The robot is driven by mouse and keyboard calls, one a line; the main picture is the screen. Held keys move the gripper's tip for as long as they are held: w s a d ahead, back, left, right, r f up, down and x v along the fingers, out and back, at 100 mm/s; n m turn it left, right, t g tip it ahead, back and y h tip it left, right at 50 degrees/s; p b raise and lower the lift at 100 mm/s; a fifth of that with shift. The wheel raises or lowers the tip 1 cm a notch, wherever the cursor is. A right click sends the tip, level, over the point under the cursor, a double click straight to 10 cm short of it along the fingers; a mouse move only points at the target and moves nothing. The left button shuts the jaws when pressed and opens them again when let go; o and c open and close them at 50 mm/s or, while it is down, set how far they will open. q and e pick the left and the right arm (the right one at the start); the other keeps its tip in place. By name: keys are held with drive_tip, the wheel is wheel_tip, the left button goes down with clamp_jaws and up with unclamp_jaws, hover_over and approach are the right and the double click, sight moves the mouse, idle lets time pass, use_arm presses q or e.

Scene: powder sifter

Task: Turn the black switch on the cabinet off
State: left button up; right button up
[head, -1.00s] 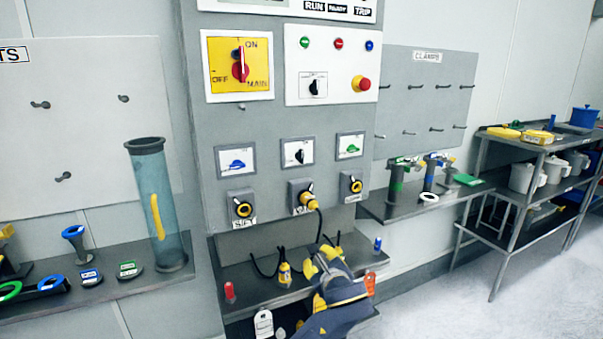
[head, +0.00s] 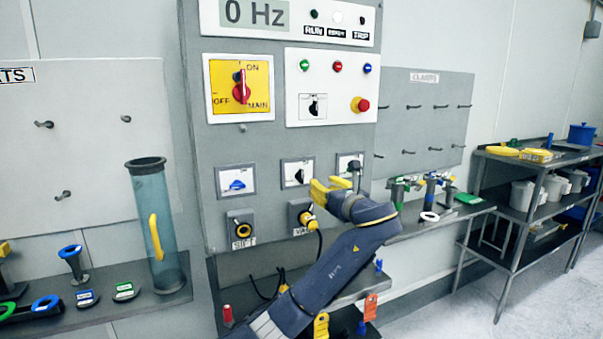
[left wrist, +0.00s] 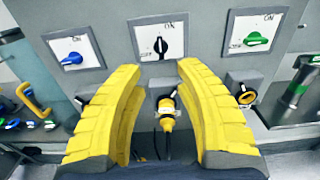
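A black switch (head: 299,176) sits on a white plate in the middle of the cabinet's lower row, between a blue and a green switch. In the left wrist view the black switch (left wrist: 160,46) has its knob upright, towards the ON mark. My left gripper (head: 327,186) is in front of the cabinet, just right of and slightly below the black switch in the head view. In the left wrist view its yellow fingers (left wrist: 160,68) are apart with nothing between them, and the switch shows beyond and between the tips. My right gripper is not in view.
The blue switch (head: 237,184) is to the left; the green switch (left wrist: 257,38) is to the right. A yellow plug (left wrist: 167,110) with a cable sticks out below the black switch. Another black selector (head: 314,106) sits higher, beside a red button (head: 361,105).

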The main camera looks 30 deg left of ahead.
sight(302, 172)
use_arm(q)
drive_tip(key=x, duration=1.5)
drive_tip(key=shift+w+a, duration=0.1)
drive_tip(key=shift+a, duration=0.1)
drive_tip(key=shift+c, duration=0.3)
drive_tip(key=shift+r, duration=0.1)
clamp_jaws()
